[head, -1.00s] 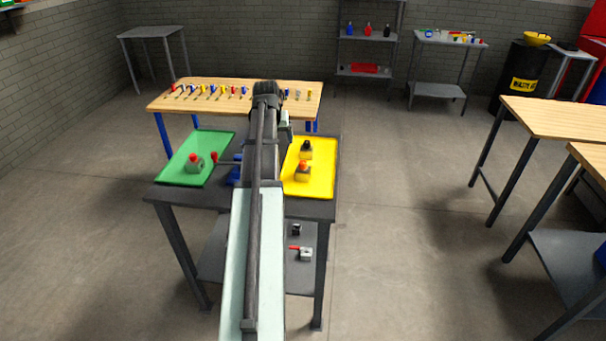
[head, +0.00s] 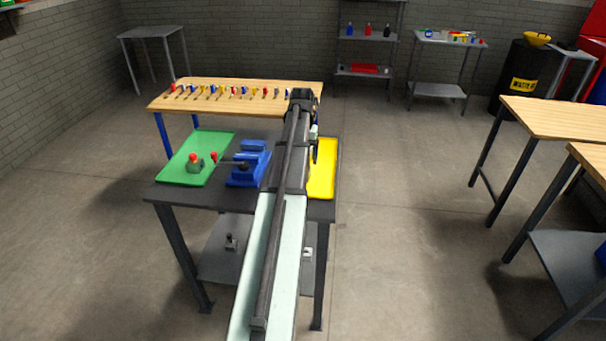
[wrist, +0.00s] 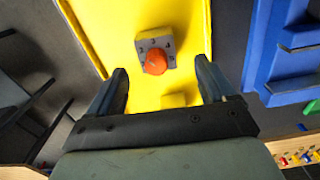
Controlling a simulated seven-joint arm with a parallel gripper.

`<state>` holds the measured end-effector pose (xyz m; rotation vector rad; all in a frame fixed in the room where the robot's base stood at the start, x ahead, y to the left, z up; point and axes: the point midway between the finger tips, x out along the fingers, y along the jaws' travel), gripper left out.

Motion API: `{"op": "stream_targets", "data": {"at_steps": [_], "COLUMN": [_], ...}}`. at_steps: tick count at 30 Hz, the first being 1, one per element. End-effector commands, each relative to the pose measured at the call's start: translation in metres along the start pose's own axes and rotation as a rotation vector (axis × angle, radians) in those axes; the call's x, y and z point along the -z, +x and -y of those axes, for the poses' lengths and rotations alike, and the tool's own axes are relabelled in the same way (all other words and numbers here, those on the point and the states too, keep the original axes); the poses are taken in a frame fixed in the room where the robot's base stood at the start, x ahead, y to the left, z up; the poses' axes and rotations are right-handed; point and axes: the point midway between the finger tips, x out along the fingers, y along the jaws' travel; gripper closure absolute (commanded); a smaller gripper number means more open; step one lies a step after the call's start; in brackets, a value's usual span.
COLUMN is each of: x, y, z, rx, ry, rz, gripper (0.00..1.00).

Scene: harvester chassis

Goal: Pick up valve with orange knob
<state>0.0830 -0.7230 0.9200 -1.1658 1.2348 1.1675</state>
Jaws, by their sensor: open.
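The valve with the orange knob (wrist: 156,61) sits on the yellow tray (wrist: 92,22) in the wrist view. It has a grey block body with number marks and a round orange knob on top. My gripper (wrist: 160,82) is open and empty, with its two fingers apart below and to either side of the valve in the picture. In the head view my arm hides the valve, and only part of the yellow tray (head: 322,180) shows to the right of it.
A blue vise (head: 248,165) stands on the dark table left of my arm. A green tray (head: 180,174) at the left holds a valve with a red knob (head: 194,161). Behind is a wooden bench (head: 200,98) with several screwdrivers.

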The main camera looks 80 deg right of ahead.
Motion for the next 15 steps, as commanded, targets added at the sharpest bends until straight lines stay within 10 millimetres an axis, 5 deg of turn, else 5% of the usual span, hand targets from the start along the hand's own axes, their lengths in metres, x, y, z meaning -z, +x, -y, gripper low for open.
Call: {"op": "stream_targets", "data": {"at_steps": [15], "x": [-0.003], "y": [0.033], "z": [-0.003], "rx": [0.000], "ry": [0.000], "rz": [0.000], "gripper": [0.17]}}
